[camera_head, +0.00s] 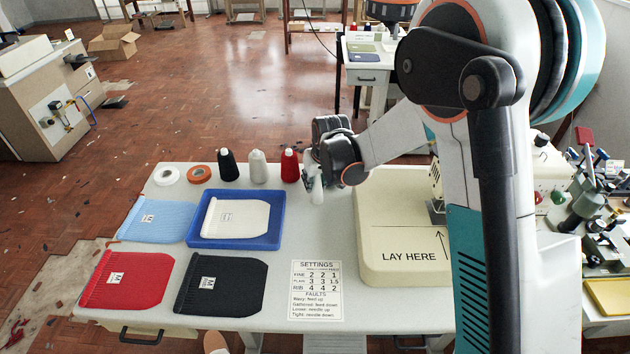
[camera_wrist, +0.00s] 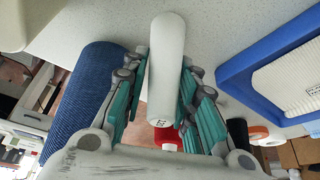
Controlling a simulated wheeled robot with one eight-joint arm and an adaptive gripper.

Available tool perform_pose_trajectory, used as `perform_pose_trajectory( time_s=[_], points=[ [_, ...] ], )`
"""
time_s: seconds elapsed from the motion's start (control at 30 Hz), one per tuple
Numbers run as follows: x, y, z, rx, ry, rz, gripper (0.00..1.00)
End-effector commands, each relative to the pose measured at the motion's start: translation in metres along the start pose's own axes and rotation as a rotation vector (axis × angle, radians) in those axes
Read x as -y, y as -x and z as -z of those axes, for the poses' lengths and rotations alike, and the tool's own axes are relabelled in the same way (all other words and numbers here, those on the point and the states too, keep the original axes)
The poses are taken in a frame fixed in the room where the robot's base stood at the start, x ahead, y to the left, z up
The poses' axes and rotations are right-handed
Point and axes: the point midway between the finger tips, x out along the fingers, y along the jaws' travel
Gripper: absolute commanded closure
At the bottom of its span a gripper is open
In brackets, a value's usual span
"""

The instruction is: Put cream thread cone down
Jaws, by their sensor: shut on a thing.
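My gripper (camera_head: 315,180) is over the back part of the table, right of the red cone. In the wrist view its teal fingers (camera_wrist: 163,100) are closed on both sides of a pale, off-white cone, the cream thread cone (camera_wrist: 166,65). The cone also shows below the gripper in the head view (camera_head: 317,192). I cannot tell whether it touches the table. A black cone (camera_head: 228,165), a pale grey-white cone (camera_head: 258,167) and a red cone (camera_head: 290,166) stand upright in a row along the back edge.
A blue tray (camera_head: 196,238) holds a white knit piece. Light blue (camera_head: 158,221), red (camera_head: 128,280) and black (camera_head: 222,284) knit pieces lie around it. White (camera_head: 166,176) and orange (camera_head: 199,174) rolls lie back left. A cream machine bed (camera_head: 405,225) stands right. Bare table lies between tray and bed.

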Motion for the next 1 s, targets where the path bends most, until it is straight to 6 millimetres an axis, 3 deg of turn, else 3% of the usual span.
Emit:
perform_pose_trajectory(
  time_s=[0.1,0.13,0.17,0.57,0.67,1.0],
  points=[
    [0.000,-0.004,-0.001,0.000,0.000,0.000,0.83],
    [0.000,-0.003,-0.001,0.000,0.000,0.000,0.69],
    [0.000,-0.003,-0.001,0.000,0.000,0.000,0.65],
    [0.000,0.001,0.001,0.000,0.000,0.000,0.65],
    [0.000,0.013,0.001,0.000,0.000,0.000,0.65],
    [0.000,0.083,0.001,0.000,-0.001,0.000,0.65]
  ],
)
